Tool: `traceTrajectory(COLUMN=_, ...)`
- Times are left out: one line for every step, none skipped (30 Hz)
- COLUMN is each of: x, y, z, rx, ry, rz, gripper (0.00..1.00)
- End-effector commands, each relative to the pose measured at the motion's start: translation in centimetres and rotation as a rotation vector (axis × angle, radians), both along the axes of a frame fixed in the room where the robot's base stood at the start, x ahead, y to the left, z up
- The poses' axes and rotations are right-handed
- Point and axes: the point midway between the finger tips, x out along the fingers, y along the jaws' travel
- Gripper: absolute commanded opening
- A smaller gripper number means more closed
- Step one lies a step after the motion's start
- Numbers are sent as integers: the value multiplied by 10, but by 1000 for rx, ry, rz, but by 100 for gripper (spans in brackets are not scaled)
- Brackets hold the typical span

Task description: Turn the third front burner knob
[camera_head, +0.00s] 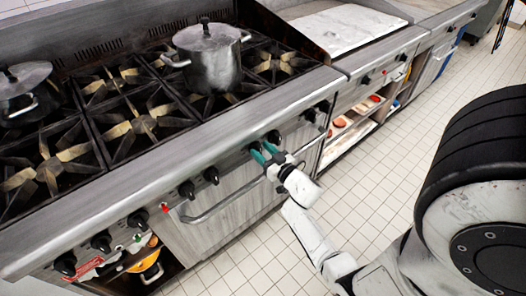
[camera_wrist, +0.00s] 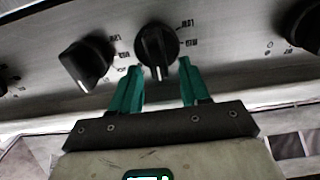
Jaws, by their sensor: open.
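A row of black burner knobs runs along the stove's steel front panel. In the wrist view, one black knob (camera_wrist: 157,45) sits just beyond and between my fingertips, its white mark pointing down. Its neighbour knob (camera_wrist: 88,62) is just left of my left finger, its mark tilted. My gripper (camera_wrist: 159,72) is open, with green fingers low on either side of the central knob; contact cannot be told. In the head view my gripper (camera_head: 263,154) is at the panel, by a pair of knobs, the right one (camera_head: 273,136) partly beside the fingers.
A lidded steel pot (camera_head: 209,65) stands on the black grates, and another pot (camera_head: 27,92) is at far left. An oven door handle (camera_head: 208,213) juts out below my gripper. Other knobs (camera_head: 187,190) lie to the left.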

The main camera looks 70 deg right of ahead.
Motion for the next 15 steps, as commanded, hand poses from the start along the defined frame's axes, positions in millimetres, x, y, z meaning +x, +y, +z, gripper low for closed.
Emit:
traceTrajectory(x=0, y=0, z=0, rx=0, ry=0, rz=0, gripper=46)
traceTrajectory(x=0, y=0, z=0, rx=0, ry=0, rz=0, gripper=46)
traceTrajectory(x=0, y=0, z=0, rx=0, ry=0, rz=0, gripper=46)
traceTrajectory(x=0, y=0, z=0, rx=0, ry=0, rz=0, gripper=46)
traceTrajectory(x=0, y=0, z=0, rx=0, ry=0, rz=0, gripper=44)
traceTrajectory(x=0, y=0, z=0, rx=0, ry=0, rz=0, gripper=40)
traceTrajectory(x=0, y=0, z=0, rx=0, ry=0, rz=0, gripper=37)
traceTrajectory(x=0, y=0, z=0, rx=0, ry=0, rz=0, gripper=34)
traceTrajectory(x=0, y=0, z=0, rx=0, ry=0, rz=0, gripper=30)
traceTrajectory(x=0, y=0, z=0, rx=0, ry=0, rz=0, gripper=28)
traceTrajectory(x=0, y=0, z=0, rx=0, ry=0, rz=0, gripper=25)
traceTrajectory(x=0, y=0, z=0, rx=0, ry=0, rz=0, gripper=21)
traceTrajectory(x=0, y=0, z=0, rx=0, ry=0, rz=0, gripper=18)
traceTrajectory(x=0, y=0, z=0, rx=0, ry=0, rz=0, gripper=15)
traceTrajectory(x=0, y=0, z=0, rx=0, ry=0, rz=0, gripper=11)
